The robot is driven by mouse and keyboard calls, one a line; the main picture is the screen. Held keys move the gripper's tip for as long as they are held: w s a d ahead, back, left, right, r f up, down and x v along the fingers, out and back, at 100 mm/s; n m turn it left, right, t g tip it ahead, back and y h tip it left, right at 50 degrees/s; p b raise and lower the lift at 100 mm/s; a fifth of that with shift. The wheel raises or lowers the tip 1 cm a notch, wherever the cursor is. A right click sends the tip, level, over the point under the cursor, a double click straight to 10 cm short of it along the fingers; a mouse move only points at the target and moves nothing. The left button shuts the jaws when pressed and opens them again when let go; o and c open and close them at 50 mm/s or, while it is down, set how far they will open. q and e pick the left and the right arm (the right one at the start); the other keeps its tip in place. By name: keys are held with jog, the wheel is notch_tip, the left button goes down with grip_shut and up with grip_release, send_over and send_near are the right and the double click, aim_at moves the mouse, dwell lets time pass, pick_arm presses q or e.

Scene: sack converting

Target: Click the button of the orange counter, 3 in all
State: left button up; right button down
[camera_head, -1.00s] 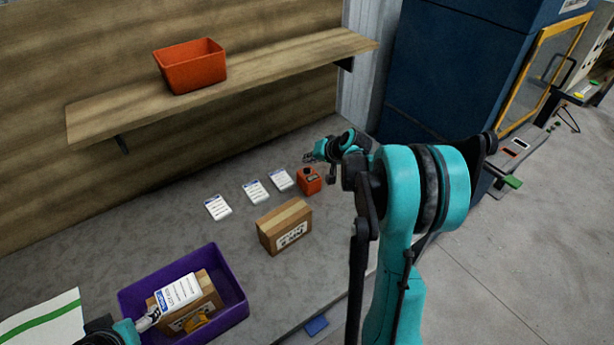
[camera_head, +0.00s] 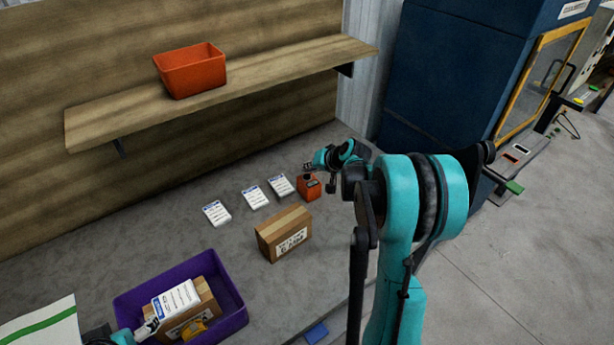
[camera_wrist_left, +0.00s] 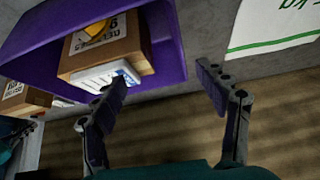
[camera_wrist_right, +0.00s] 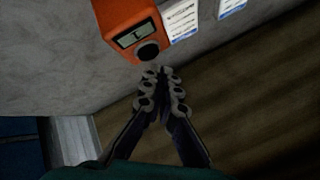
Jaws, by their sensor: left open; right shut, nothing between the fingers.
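The orange counter (camera_head: 309,188) stands on the grey table, right of a row of white cards. In the right wrist view the counter (camera_wrist_right: 125,14) shows a small display (camera_wrist_right: 135,33) and a round black button (camera_wrist_right: 148,52). I cannot read the display surely. My right gripper (camera_head: 307,167) is shut and empty beside the counter. In the right wrist view its fingertips (camera_wrist_right: 161,72) appear just below the button; contact cannot be told. My left gripper (camera_wrist_left: 163,80) is open at the purple bin (camera_wrist_left: 172,45), one finger overlapping a white packet (camera_wrist_left: 110,74) in view.
A cardboard box (camera_head: 284,234) stands on the table near the counter. White cards (camera_head: 254,197) lie behind it. The purple bin (camera_head: 238,318) holds a box and packet. An orange bin (camera_head: 190,72) sits on the wooden shelf (camera_head: 270,75) above. Bare table lies left of the cards.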

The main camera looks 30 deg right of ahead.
aim_at(309, 177)
dwell(0.6)
jog(key=shift+f+b, duration=0.35)
jog(key=shift+f, duration=0.1)
jog(key=shift+f+b, duration=0.4)
jog(key=shift+f, duration=0.1)
dwell(0.5)
dwell(0.4)
jog(key=shift+r+p, duration=0.75)
jog(key=shift+r, duration=0.2)
jog(key=shift+r+p, duration=1.85)
jog(key=shift+r, duration=0.7)
jog(key=shift+f, duration=0.1)
